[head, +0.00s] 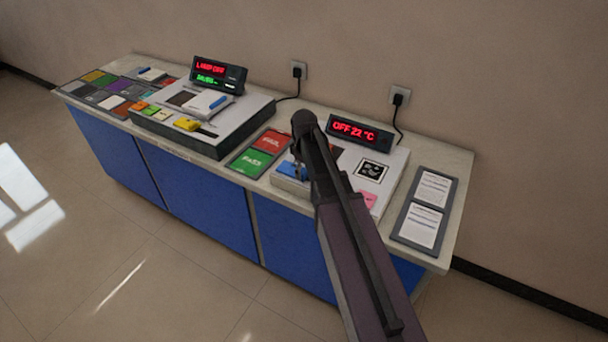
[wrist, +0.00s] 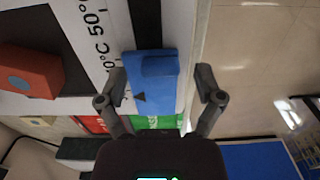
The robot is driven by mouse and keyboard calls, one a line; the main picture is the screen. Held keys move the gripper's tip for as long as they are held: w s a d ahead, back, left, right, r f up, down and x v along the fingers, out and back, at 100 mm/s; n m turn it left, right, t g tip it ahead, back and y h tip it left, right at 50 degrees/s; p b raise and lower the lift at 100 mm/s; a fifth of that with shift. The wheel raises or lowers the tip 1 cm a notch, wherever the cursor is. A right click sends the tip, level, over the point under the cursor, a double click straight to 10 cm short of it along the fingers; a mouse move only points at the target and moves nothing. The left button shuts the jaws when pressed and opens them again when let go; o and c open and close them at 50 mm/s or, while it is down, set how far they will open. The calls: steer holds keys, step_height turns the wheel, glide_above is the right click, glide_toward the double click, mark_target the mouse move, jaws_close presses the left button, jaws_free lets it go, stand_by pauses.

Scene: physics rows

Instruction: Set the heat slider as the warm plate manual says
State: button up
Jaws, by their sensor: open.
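The warm plate (head: 396,170) is a white box on the counter, with a display (head: 359,131) reading "OFF 22 °C". Its blue heat slider (wrist: 152,78) has a black arrow mark and sits beside a printed scale; "50°" is legible and another °C label is partly covered. My gripper (wrist: 160,76) is open, one finger on each side of the slider; I cannot tell whether they touch it. In the head view my arm hides part of the plate. Two printed sheets, likely the manual (head: 425,208), lie on a grey board at right; their text is too small to read.
A red block with a blue dot (wrist: 28,72) is at left in the wrist view. Red FAIL and green PASS panels (head: 260,152) lie left of the plate. A larger device (head: 205,142) with a "LAMP OFF" display (head: 218,74) stands further left. Floor is free in front.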

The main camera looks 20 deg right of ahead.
steer(key=shift+f, duration=0.15)
jaws_close()
steer(key=s+d, duration=0.7)
steer(key=shift+s+d, duration=0.2)
steer(key=shift+s, duration=0.05)
stand_by(0.3)
jaws_free()
steer(key=shift+w+a, duration=0.1)
